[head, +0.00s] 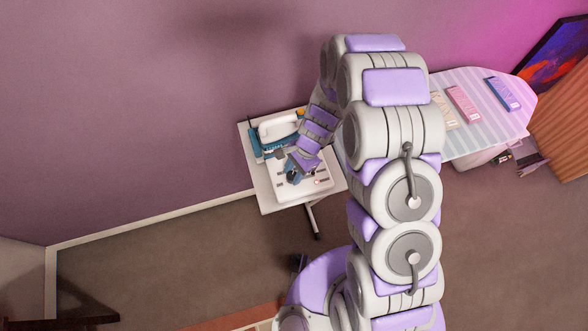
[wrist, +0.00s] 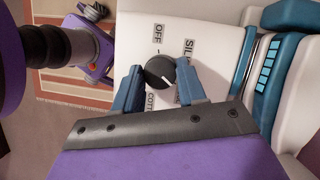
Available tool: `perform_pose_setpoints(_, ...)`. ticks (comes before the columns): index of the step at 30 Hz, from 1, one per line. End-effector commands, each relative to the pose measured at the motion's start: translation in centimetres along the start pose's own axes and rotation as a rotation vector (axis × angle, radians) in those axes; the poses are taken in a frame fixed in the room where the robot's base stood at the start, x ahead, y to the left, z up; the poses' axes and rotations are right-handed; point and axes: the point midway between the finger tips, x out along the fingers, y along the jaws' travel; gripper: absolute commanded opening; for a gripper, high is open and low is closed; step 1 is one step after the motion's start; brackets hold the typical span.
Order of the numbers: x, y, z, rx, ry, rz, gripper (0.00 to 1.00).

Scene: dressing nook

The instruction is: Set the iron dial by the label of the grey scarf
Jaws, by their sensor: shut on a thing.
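The black iron dial (wrist: 158,72) sits on the white base of the iron (wrist: 215,25) in the wrist view. My gripper (wrist: 160,80) has its teal fingers on both sides of the dial, shut on it. The dial's white mark points down and right, toward the right finger. I cannot pick out a grey scarf; my arm hides part of the ironing board.
The striped ironing board (head: 478,134) holds folded cloths: beige (head: 443,110), pink (head: 463,103) and blue (head: 502,92). Their tags are too small to read. The iron stands on a small white table (head: 268,200) by the wall. Floor to its left is clear.

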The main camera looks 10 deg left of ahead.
Motion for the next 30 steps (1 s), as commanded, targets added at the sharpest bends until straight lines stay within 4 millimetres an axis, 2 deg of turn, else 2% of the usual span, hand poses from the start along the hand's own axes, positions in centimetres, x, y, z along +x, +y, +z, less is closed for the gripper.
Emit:
perform_pose_setpoints(4,-0.1,-0.2,0.0,0.0,0.001,-0.004,0.1)
perform_pose_setpoints(5,-0.1,-0.2,0.0,0.0,0.001,-0.004,0.42)
perform_pose_setpoints(12,-0.1,-0.1,0.0,-0.001,0.001,-0.002,0.65)
perform_pose_setpoints(20,-0.2,0.0,-0.1,-0.001,-0.001,-0.002,0.65)
perform_pose_setpoints(23,-0.8,0.0,-0.1,-0.001,0.0,-0.004,0.65)
perform_pose_setpoints(26,-2.1,0.0,-0.1,-0.001,-0.001,-0.004,0.65)
perform_pose_setpoints(30,-5.1,-0.1,-0.1,-0.002,0.004,-0.007,0.65)
